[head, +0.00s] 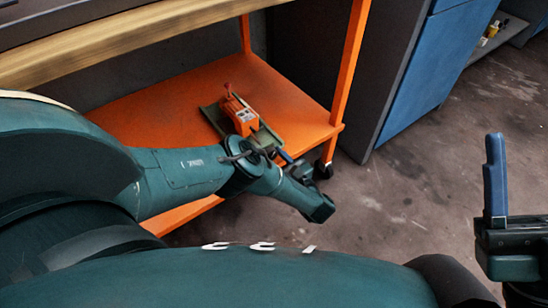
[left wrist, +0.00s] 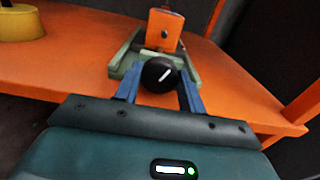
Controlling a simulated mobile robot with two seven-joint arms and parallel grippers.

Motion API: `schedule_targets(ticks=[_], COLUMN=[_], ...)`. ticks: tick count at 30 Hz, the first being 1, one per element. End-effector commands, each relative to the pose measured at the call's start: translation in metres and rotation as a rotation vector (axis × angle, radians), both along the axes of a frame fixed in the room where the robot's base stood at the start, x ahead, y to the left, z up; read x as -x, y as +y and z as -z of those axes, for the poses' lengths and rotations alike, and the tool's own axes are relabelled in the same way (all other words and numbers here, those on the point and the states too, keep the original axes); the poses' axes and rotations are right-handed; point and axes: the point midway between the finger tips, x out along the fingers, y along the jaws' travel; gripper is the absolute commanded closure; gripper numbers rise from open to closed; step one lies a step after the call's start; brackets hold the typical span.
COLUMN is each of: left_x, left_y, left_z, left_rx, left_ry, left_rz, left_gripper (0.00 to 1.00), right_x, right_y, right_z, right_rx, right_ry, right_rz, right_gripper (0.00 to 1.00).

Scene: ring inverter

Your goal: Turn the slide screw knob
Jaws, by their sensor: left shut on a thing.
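An orange block device (head: 241,115) sits on a green slide base (head: 268,137) on the orange lower shelf. A round black slide screw knob (left wrist: 158,74) with a white mark faces the camera. My left gripper (head: 286,157) is at the near end of the base. In the left wrist view its blue fingers (left wrist: 158,86) are shut on the knob, one on each side. In the head view my arm and gripper mostly hide the knob. My right gripper (head: 495,180) is partly in view at the right edge, away from the device.
The orange shelf (head: 165,97) has bare room left of the device. Orange posts (head: 350,65) and a wooden top edge (head: 120,43) frame it. A blue cabinet (head: 425,75) stands at the right. A yellow object (left wrist: 22,24) shows at the left wrist view's upper left.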

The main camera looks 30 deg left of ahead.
Motion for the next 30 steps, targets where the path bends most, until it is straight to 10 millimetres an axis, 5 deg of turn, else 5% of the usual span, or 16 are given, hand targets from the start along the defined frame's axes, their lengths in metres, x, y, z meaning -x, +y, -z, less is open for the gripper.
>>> schedule_targets(ticks=[9,20,21,30], left_x=[0.0002,0.0001,0.0,0.0004], left_y=[0.0009,0.0011,0.0012,0.0007], left_z=[-0.0001,0.0,0.0,0.0], left_rx=[0.114,0.131,0.131,0.13], left_ry=[-0.276,-0.316,-0.316,-0.314], left_rz=[0.0,0.0,0.0,0.0], left_gripper=[0.83,0.83,0.59,0.38], right_x=[-0.0006,-0.0008,-0.0009,-0.0009], right_y=[0.0,0.0001,0.0002,0.0002], right_z=[-0.0001,0.0018,0.0019,0.0022], right_rx=[0.0,0.0,-0.001,-0.001], right_ry=[0.008,0.016,0.016,0.017], right_rz=[0.0,0.0,0.0,0.0], right_gripper=[0.38,0.38,0.38,0.38])
